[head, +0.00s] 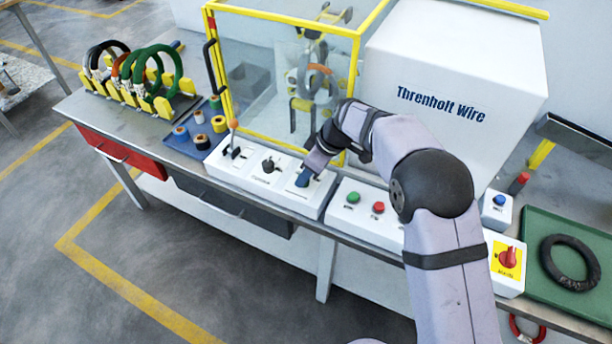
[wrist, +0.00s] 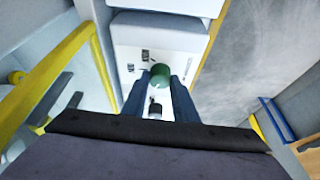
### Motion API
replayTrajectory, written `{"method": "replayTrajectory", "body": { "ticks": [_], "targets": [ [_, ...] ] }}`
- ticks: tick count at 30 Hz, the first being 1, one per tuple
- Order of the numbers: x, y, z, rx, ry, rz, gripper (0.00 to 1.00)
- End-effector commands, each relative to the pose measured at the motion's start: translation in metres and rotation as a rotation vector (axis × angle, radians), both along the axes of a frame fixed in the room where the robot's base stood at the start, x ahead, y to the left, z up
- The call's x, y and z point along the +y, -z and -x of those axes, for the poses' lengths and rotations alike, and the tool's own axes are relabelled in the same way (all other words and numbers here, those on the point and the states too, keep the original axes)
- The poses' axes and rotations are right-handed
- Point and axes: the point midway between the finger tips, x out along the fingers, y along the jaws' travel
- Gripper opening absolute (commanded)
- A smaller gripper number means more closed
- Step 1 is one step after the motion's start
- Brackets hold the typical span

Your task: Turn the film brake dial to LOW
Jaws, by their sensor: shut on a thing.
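My gripper (head: 303,179) is down at the right end of the left white control panel (head: 235,180), with its dark blue fingers around the control there. In the wrist view, a round green knob (wrist: 160,76) shows between the fingertips of my gripper (wrist: 158,84). I take it to be the film brake dial; its label is too small to read. Small dark marks lie on the white face beside it. The fingers hide part of the dial, so I cannot tell which setting it points to. In the head view the dial is covered.
A black knob (head: 268,165) and an orange-tipped lever (head: 233,125) stand left on the same panel. A green button (head: 353,198) and red button (head: 378,207) are close on the right. The yellow-framed guard (head: 290,20) rises behind. A red switch (head: 507,257) sits farther right.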

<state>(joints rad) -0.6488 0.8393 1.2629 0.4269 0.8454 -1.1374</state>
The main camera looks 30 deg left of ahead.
Motion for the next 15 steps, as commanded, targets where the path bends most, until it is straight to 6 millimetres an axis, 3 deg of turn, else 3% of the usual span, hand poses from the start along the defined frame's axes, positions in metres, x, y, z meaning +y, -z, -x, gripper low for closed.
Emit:
{"method": "replayTrajectory", "body": {
  "ticks": [3,4,6,15],
  "targets": [
    [0.0001,-0.0006,0.0002,0.000,-0.001,0.000,0.04],
    [0.0001,-0.0006,0.0002,0.000,-0.001,0.000,0.31],
    [0.0001,-0.0006,0.0002,0.000,0.000,0.000,0.44],
    [-0.0002,-0.0009,0.0000,-0.001,0.001,0.000,0.44]
  ]
}}
